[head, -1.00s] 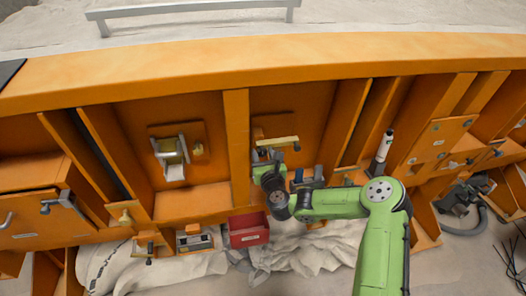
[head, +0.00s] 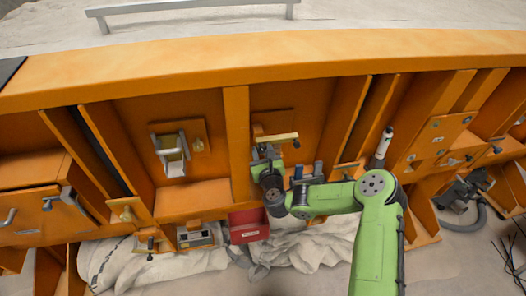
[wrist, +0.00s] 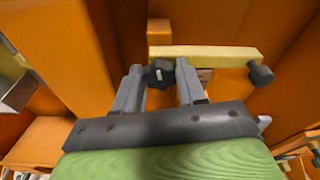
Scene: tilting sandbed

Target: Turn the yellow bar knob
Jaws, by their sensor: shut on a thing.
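The yellow bar knob (wrist: 212,54) crosses the upper middle of the wrist view as a pale yellow bar. A dark round piece (wrist: 261,75) hangs at its right end, and a dark faceted piece (wrist: 158,75) sits below its left part. My gripper (wrist: 160,70) is shut on the dark faceted piece, one grey finger on each side.
An orange upright rib (head: 237,140) stands close left of my gripper. A red box (head: 248,226) is below, and blue-and-grey fittings (head: 304,177) are close to the right. A grey-handled latch (head: 171,153) is in the bay to the left.

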